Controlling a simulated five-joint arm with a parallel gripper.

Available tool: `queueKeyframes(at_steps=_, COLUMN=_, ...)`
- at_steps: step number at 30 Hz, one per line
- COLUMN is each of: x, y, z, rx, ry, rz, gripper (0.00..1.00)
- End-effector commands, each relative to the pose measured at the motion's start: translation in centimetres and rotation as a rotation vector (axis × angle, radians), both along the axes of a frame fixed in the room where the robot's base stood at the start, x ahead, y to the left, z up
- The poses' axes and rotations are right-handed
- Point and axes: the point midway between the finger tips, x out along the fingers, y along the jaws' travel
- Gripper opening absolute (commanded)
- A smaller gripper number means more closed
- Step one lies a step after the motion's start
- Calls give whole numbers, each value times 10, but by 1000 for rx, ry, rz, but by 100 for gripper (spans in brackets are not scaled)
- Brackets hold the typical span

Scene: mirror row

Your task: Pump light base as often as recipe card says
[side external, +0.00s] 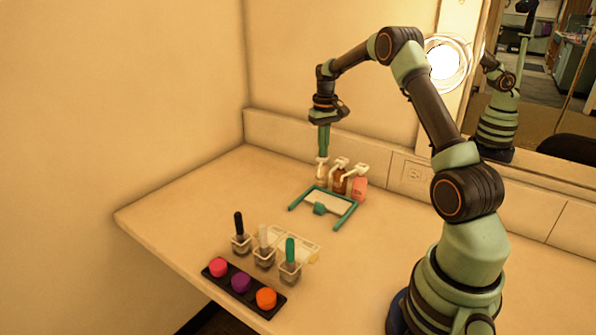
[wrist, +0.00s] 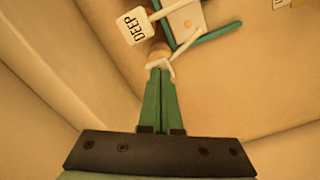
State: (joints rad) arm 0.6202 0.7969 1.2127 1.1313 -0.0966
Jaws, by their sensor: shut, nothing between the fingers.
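Three pump bottles stand in a row at the back of the counter in the side view: a pale one (side external: 320,174) at left, a brown one (side external: 339,185) in the middle and a pink one (side external: 359,189) at right. My gripper (side external: 322,156) points down with fingers shut and empty, its tips at the pale bottle's white pump head. The wrist view shows the fingertips (wrist: 160,70) at that pump head; whether they press it I cannot tell. A white label reading DEEP (wrist: 134,26) is beside it. A pale card (wrist: 186,21) with an orange dot lies within a teal frame (side external: 347,217).
Nearer on the counter (side external: 180,215) stand clear holders with a black-handled (side external: 239,224), a white-handled (side external: 263,237) and a teal-handled tool (side external: 290,250). A black tray (side external: 226,282) holds pink, purple and orange rounds. A mirror (side external: 540,125) and wall bound the back.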

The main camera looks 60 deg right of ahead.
Motion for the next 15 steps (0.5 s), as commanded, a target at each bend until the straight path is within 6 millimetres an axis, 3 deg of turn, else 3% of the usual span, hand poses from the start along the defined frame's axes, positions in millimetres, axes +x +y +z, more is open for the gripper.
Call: queueKeyframes(at_steps=15, x=0, y=0, z=4, rx=1, ry=2, rz=0, gripper=0)
